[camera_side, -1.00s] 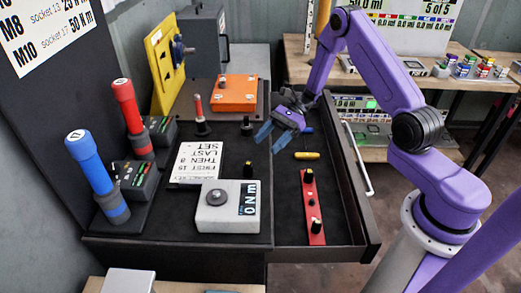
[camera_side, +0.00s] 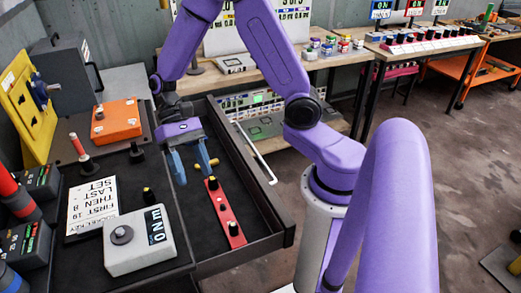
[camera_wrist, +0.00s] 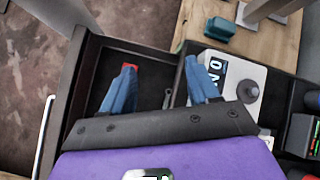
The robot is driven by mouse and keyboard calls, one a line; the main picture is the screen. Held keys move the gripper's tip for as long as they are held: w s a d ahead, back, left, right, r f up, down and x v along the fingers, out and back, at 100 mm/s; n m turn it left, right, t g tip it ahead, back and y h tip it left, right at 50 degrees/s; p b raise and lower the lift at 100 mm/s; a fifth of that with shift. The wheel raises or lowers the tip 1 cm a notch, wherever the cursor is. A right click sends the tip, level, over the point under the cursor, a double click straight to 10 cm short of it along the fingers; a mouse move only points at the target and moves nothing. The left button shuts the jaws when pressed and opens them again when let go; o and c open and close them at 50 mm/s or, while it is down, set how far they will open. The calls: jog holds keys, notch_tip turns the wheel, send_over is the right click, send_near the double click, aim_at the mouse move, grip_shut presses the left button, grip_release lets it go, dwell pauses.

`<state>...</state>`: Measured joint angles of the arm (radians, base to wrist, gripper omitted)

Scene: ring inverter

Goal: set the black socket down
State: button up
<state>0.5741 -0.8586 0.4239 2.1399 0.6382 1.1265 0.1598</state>
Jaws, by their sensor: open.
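Several small black pieces show, and I cannot tell which one is the black socket. One black piece with a yellowish top (camera_side: 212,184) is at the far end of the red rail (camera_side: 226,218) in the drawer, and another black piece (camera_side: 232,228) is at its near end.
The open drawer (camera_side: 262,215) has a raised dark wall and a pale handle. The grey box with a round knob (camera_side: 138,248), the white sign card (camera_side: 92,207) and the orange box (camera_side: 117,120) occupy the bench top. A yellow piece (camera_side: 212,162) lies by my fingers.

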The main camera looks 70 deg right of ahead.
jog(key=s+d+r+n+t+h, duration=0.2)
jog(key=s+r+n+t, duration=0.1)
jog(key=s+n, duration=0.4)
jog(key=s+d+r+n+t+h, duration=0.2)
jog(key=s+n+t, duration=0.1)
jog(key=s+n, duration=0.4)
jog(key=shift+s+d+r+n+t+h, duration=0.2)
jog(key=shift+s+r+n+t+h, duration=0.15)
jog(key=shift+n, duration=0.75)
